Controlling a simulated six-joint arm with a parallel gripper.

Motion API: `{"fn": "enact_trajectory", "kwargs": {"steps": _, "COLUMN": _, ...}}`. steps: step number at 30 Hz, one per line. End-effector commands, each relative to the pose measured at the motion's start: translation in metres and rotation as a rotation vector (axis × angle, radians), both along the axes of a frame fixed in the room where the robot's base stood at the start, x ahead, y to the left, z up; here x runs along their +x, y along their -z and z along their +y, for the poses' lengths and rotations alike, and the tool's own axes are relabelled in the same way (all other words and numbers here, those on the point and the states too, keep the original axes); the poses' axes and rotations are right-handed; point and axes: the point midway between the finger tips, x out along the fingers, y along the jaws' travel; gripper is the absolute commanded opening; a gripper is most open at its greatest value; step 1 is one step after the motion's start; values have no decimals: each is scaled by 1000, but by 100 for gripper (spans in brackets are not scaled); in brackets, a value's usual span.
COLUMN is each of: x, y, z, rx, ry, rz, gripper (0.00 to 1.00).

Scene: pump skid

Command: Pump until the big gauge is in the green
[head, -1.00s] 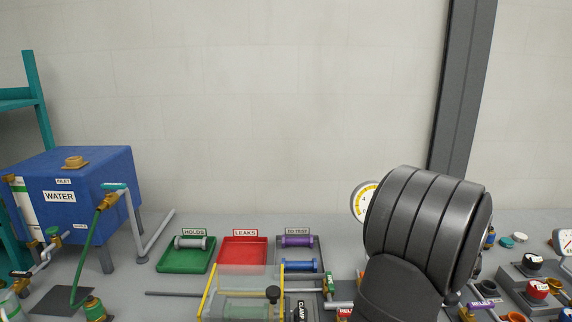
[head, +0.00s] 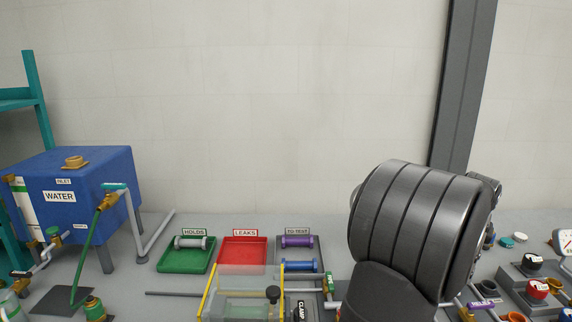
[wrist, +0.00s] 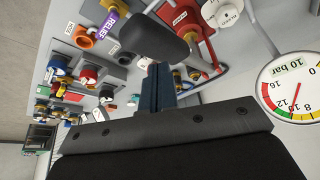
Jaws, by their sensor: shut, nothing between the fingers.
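A large white round gauge (wrist: 292,88) marked "10 bar" shows at the right of the wrist view, partly cut off by the frame edge. It has a red arc, a green arc and a thin red needle; I cannot tell the exact reading. My gripper (wrist: 156,84) is shut and empty in the wrist view. A rounded black grip (wrist: 148,36), seemingly a pump handle, is just beyond the fingertips; I cannot tell whether they touch. In the head view my dark wrist hides the fingers and nearly all of a gauge behind it.
A red knob (head: 537,289), a black knob (head: 532,262) and valves stand at right. A blue water tank (head: 75,190), a green HOLDS tray (head: 172,265), a red LEAKS tray (head: 228,257) and a clear yellow-edged guard (head: 212,283) are left of my arm.

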Motion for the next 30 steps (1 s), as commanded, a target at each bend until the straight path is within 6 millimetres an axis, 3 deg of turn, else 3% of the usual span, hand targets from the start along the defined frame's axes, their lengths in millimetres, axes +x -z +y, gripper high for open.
{"fn": "enact_trajectory", "kwargs": {"steps": 12, "x": 0, "y": -2, "z": 0, "rx": -1, "ry": 0, "rz": -2, "gripper": 0}}
{"fn": "enact_trajectory", "kwargs": {"steps": 24, "x": 0, "y": -40, "z": 0, "rx": -2, "ry": 0, "rz": -2, "gripper": 0}}
{"fn": "enact_trajectory", "kwargs": {"steps": 30, "x": 0, "y": -50, "z": 0, "rx": 0, "ry": 0, "rz": -1, "gripper": 0}}
